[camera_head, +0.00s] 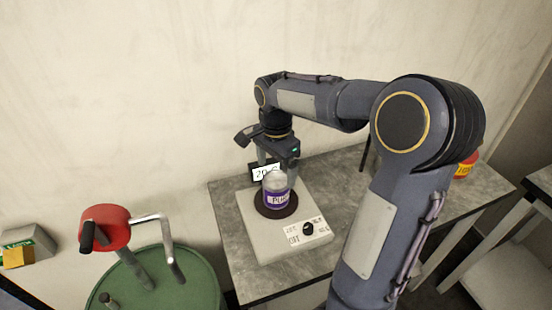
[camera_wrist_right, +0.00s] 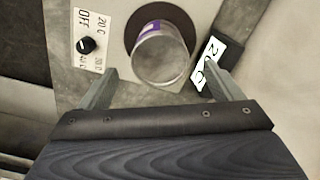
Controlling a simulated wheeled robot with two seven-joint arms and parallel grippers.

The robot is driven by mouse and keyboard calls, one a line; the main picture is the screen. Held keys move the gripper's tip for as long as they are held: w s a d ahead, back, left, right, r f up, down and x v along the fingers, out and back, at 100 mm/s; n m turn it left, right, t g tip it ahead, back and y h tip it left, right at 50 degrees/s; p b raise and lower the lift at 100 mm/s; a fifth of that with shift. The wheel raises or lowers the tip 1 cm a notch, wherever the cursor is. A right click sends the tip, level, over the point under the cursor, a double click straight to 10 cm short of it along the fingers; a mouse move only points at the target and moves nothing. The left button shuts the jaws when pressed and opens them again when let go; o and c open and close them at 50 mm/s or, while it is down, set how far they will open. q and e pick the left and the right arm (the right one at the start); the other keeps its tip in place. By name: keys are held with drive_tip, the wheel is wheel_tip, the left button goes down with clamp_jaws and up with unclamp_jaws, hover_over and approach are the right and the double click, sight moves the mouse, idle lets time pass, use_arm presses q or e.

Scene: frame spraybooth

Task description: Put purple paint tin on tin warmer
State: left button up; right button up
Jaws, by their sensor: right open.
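The purple paint tin (camera_head: 276,190) stands upright on the dark round plate of the tin warmer (camera_head: 262,238), in the head view. Its label reads "PU" in part. In the right wrist view the tin (camera_wrist_right: 160,55) shows its grey lid, with the dark plate around it and the warmer (camera_wrist_right: 115,45) beside it. My right gripper (camera_head: 272,168) is above and just behind the tin. Its two fingers (camera_wrist_right: 155,88) are spread wide on either side, and nothing is between them in its grip. My left gripper is not in view.
The warmer has a black knob (camera_head: 307,228) and a small "20 C" display (camera_head: 265,171). It sits on a grey table (camera_head: 232,225). A green drum (camera_head: 180,285) with a red-topped crank stands at left. A red and yellow tin (camera_head: 466,166) is behind my right arm.

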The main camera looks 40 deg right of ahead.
wheel_tip(320, 180, up, 2)
drive_tip(key=shift+r, duration=0.1)
drive_tip(key=shift+s+a+r, duration=0.1)
drive_tip(key=shift+s+r, duration=0.05)
drive_tip(key=shift+r, duration=0.15)
drive_tip(key=s+a+f+n+t+y, duration=0.1)
drive_tip(key=s+a+n+t+y, duration=0.1)
drive_tip(key=s+a+n, duration=0.5)
drive_tip(key=s+a+f+n+t+y, duration=0.1)
drive_tip(key=s+a+n+t, duration=0.2)
drive_tip(key=s+a+n, duration=0.4)
drive_tip(key=s+n, duration=0.1)
drive_tip(key=s, duration=0.2)
drive_tip(key=shift+s+f+t+y, duration=0.25)
drive_tip(key=shift+s+t+y, duration=0.05)
drive_tip(key=shift+y, duration=0.1)
